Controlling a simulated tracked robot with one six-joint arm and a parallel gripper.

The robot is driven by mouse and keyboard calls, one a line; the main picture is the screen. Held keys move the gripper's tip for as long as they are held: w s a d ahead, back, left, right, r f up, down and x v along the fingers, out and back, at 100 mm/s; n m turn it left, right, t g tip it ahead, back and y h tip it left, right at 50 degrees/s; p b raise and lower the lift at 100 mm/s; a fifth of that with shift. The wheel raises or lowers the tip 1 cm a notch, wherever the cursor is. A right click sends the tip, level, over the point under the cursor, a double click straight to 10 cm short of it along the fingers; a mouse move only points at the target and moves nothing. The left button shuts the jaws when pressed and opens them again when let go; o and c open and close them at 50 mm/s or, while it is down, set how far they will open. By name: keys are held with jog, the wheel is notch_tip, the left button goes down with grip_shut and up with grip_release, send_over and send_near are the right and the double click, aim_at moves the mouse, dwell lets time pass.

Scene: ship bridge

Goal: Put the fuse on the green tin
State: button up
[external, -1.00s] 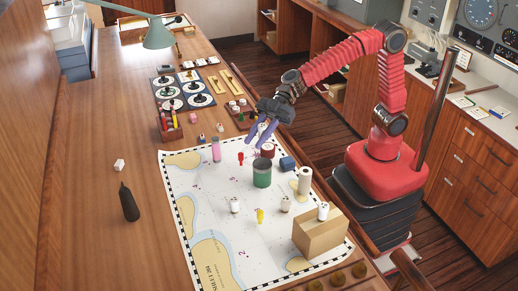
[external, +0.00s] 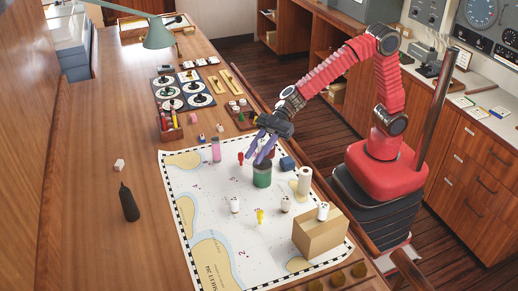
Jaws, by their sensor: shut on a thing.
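My gripper (external: 260,156), with purple fingers, points down just above the green tin (external: 262,178). It is shut on the fuse, a small pale piece that is mostly hidden between the fingers. The green tin stands upright on the chart, and the fingers partly cover its top rim. I cannot tell whether the fuse touches the tin.
A cardboard box (external: 319,234) stands at front right, a blue block (external: 288,163) right of the tin. A pink cylinder (external: 216,150) and red piece (external: 240,158) stand left.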

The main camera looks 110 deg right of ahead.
aim_at(258, 167)
jog(key=shift+f, duration=1.85)
jog(key=shift+f, duration=0.1)
jog(key=o, duration=1)
jog(key=shift+s+d+r, duration=0.3)
jog(key=shift+s, duration=0.05)
jog(key=v, duration=1.1)
